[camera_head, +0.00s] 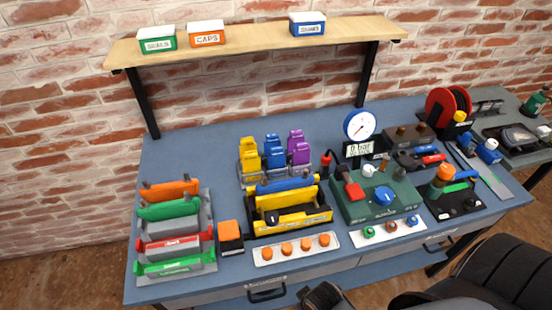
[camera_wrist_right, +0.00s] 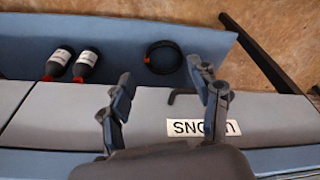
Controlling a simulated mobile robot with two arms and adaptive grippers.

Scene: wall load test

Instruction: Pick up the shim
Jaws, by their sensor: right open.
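I cannot make out a loose shim in either view. A small blue box with a white lid (camera_head: 308,24) stands on the wooden shelf; its blurred label may read "SHIMS". Its inside is hidden. My right gripper (camera_wrist_right: 165,75) is open in the right wrist view, with its two fingers apart and nothing between them. It is over a grey panel (camera_wrist_right: 60,115) with an upside-down white label. In the head view a dark part of it (camera_head: 322,297) shows at the bottom edge, in front of the bench and far below the shelf. My left gripper is not in view.
A green box (camera_head: 157,39) and an orange box (camera_head: 206,33) share the shelf (camera_head: 255,40). The blue bench (camera_head: 190,150) is crowded with racks, a yellow tray and a green gauge unit. Two dark bottles (camera_wrist_right: 73,65) and a black coil (camera_wrist_right: 162,57) lie on a blue surface.

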